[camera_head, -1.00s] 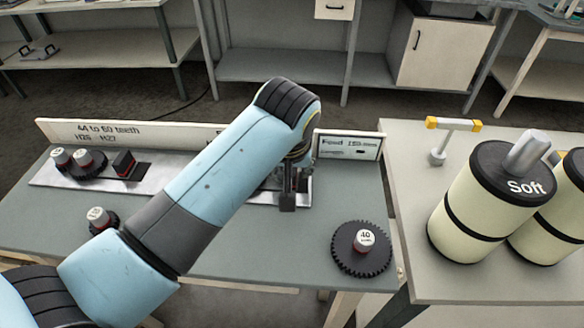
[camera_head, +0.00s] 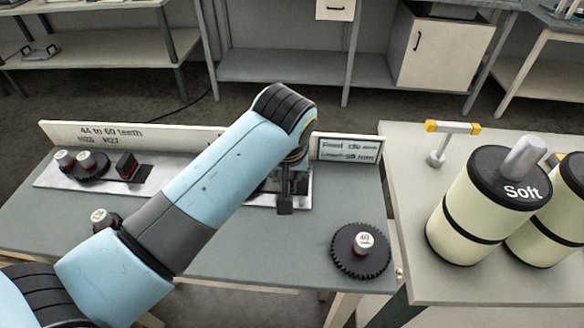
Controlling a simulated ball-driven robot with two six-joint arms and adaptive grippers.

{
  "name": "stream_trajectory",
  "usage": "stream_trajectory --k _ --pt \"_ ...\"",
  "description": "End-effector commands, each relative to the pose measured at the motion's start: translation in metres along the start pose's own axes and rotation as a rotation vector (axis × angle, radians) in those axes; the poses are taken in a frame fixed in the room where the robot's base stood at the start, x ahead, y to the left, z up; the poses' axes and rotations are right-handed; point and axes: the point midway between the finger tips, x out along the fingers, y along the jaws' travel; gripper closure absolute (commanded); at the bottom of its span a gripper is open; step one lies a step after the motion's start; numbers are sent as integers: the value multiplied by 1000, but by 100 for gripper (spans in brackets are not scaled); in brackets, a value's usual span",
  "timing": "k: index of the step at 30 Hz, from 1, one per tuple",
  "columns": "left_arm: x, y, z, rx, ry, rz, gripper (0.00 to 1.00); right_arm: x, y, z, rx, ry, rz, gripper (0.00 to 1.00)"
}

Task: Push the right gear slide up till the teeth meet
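My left gripper (camera_head: 287,195) points down over the right part of the silver plate (camera_head: 301,199) on the grey table. My own arm covers most of that part, so the right gear slide and any teeth there are hidden. I cannot tell whether the fingers are apart or closed. At the plate's left end, dark gears (camera_head: 88,168) with red and white knobs sit beside a black slide block (camera_head: 127,165). My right gripper is not in view.
A loose gear (camera_head: 361,262) marked 40 lies at the table's right front, and a smaller gear (camera_head: 103,221) at the left front. A sign (camera_head: 346,148) stands behind. Cream rolls (camera_head: 488,205), one marked Soft, and a yellow-ended T-handle (camera_head: 440,145) stand on the right table.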

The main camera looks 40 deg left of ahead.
Motion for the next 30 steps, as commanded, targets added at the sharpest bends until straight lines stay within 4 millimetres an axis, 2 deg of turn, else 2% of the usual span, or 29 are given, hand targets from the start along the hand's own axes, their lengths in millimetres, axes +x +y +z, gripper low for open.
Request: stream_trajectory --k 5,6,11,21,30 --pt "1 0 1 0 -2 -2 100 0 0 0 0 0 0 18" --pt "1 0 1 0 -2 -2 77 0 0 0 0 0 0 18" --pt "0 0 1 0 -2 -1 56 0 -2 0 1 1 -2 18" --pt "-4 0 0 -1 -1 0 55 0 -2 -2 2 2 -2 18" --pt "-54 0 0 -2 0 2 55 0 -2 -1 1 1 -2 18"
